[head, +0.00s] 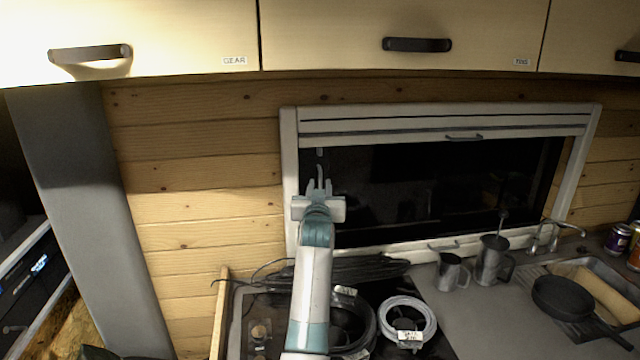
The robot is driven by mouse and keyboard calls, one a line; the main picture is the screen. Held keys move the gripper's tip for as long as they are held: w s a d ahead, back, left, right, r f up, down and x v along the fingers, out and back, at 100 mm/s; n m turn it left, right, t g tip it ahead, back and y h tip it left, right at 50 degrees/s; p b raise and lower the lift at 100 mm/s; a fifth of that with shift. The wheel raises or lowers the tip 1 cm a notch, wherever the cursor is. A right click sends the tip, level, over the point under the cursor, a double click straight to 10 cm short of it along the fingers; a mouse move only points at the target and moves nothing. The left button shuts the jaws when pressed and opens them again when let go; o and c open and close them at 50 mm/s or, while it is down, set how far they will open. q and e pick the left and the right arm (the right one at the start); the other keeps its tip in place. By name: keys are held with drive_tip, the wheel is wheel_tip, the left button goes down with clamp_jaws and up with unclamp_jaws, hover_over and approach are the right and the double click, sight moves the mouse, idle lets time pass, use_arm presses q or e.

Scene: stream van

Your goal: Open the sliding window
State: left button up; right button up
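The window (440,188) has a white frame (289,160) on the plank wall, with a dark pane inside. A small light upright handle (319,166) is at the pane's upper left, close to the left frame post. My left gripper (319,186) is in front of the window's left side, pointing at the wall. Its two fingers stand apart, just below and around the line of the handle's lower end. I cannot tell whether they touch it. The handle's lower end is partly hidden by the gripper. My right gripper is not in view.
Overhead cabinets with dark handles (417,45) hang above. Below the window are a stove with coiled cable (431,320), metal jugs (491,262), a faucet (541,238) and a black pan (563,297). A grey post (90,200) stands at left.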

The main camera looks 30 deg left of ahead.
use_arm(q)
drive_tip(key=shift+w, duration=0.1)
drive_tip(key=shift+r, duration=0.15)
clamp_jaws()
idle(1.4)
